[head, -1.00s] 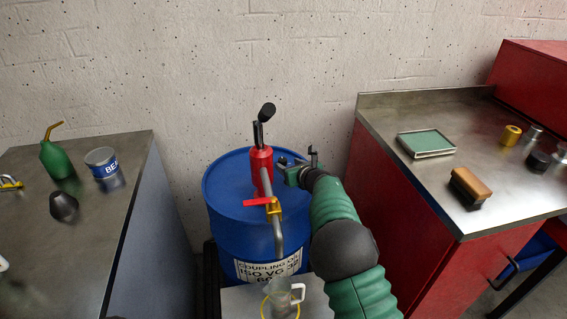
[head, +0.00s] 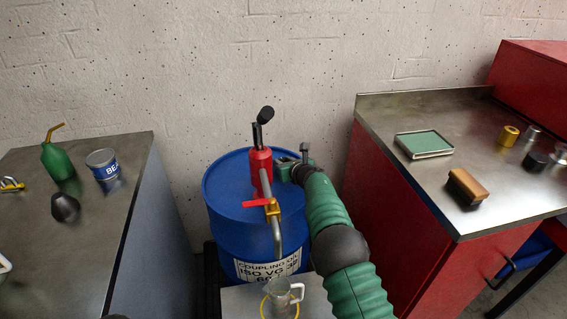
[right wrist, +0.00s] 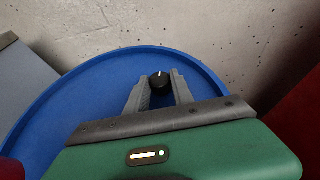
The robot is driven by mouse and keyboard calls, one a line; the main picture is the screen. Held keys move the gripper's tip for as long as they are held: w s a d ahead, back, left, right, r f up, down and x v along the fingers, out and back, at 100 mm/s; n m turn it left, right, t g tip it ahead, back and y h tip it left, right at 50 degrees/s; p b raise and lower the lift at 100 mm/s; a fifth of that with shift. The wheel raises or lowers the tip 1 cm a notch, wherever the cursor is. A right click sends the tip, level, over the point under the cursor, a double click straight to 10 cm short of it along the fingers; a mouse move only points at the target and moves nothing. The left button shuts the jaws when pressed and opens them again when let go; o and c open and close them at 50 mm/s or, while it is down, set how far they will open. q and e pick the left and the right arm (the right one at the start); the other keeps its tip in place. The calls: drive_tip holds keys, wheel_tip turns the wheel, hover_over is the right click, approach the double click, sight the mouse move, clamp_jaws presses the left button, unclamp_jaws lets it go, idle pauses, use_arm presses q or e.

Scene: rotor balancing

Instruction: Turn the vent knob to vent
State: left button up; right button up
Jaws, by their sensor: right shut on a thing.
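The vent knob (right wrist: 160,82) shows in the right wrist view as a small black round knob with a light pointer mark, on the blue drum lid (right wrist: 95,88). My right gripper (right wrist: 159,85) has its two grey fingers on either side of the knob, shut on it. In the head view my right gripper (head: 292,168) is over the right part of the drum (head: 238,235), beside the red pump (head: 261,172), and it hides the knob. My left gripper is not in view.
A red-handled brass tap (head: 270,206) on a spout hangs above a clear jug (head: 279,299) on a small stand. Metal-topped benches flank the drum, with a green oil can (head: 56,161) left and a brush (head: 467,187) right. The wall is behind.

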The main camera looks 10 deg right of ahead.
clamp_jaws()
drive_tip(key=shift+a+f+m+h+b, duration=0.2)
drive_tip(key=shift+m+h+b, duration=0.35)
drive_tip(key=shift+b, duration=0.5)
drive_tip(key=shift+d+h, duration=0.1)
drive_tip(key=shift+h, duration=0.15)
drive_tip(key=shift+r+m, duration=0.2)
drive_tip(key=shift+m, duration=0.05)
drive_tip(key=o, duration=1)
unclamp_jaws()
drive_tip(key=b+v, duration=0.1)
drive_tip(key=b, duration=0.1)
drive_tip(key=b+v, duration=0.3)
drive_tip(key=v, duration=0.1)
drive_tip(key=shift+s+f+b, duration=0.3)
drive_tip(key=shift+f+b, duration=0.05)
drive_tip(key=shift+b, duration=0.05)
drive_tip(key=b+v, duration=0.3)
drive_tip(key=v, duration=0.8)
drive_tip(key=shift+s+r, duration=0.15)
drive_tip(key=shift+r, duration=0.1)
